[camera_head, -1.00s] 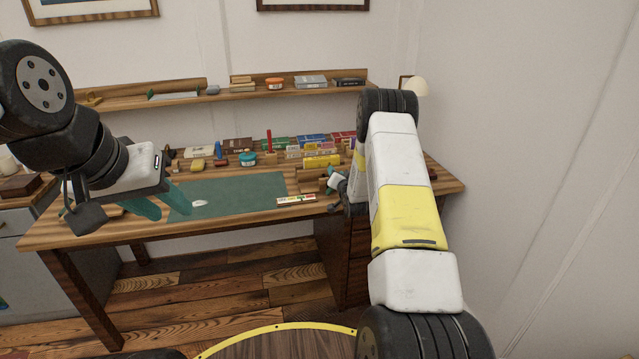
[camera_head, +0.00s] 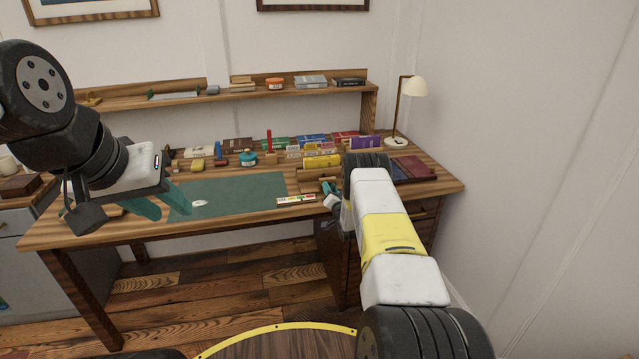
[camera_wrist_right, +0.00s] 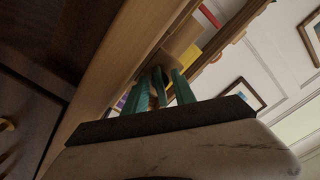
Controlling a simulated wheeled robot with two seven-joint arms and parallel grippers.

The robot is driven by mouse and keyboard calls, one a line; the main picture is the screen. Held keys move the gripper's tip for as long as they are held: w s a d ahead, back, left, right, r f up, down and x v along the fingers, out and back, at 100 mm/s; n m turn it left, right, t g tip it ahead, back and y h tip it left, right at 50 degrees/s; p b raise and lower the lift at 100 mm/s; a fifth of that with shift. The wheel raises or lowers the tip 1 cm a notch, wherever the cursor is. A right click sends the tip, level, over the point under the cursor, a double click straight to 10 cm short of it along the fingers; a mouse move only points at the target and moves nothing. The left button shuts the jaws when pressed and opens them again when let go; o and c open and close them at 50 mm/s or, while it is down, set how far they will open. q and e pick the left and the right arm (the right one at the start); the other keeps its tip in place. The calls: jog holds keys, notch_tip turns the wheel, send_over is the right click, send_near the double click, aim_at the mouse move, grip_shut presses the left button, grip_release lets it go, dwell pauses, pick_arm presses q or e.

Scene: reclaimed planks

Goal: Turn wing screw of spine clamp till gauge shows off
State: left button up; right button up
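The spine clamp seems to be the wooden block piece (camera_head: 309,180) on the desk, right of the green mat; its wing screw is too small or hidden to make out. A small strip with coloured fields (camera_head: 296,200), apparently the gauge, lies at the desk's front edge; its reading is not legible. My right gripper (camera_head: 328,188) is beside the clamp's right end; I cannot tell if they touch. In the right wrist view its green fingers (camera_wrist_right: 160,88) stand apart by the desk's edge. My left gripper (camera_head: 160,203) is open and empty over the mat's left end.
The green mat (camera_head: 238,193) is mostly bare, with a small white item (camera_head: 199,203) on it. Books and jars line the desk's back, including a yellow box (camera_head: 322,161) behind the clamp. A lamp (camera_head: 415,87) stands at the right, and a shelf (camera_head: 220,97) runs behind.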

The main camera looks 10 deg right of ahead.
jog(key=shift+w, duration=0.15)
grip_shut()
jog(key=shift+n, duration=0.4)
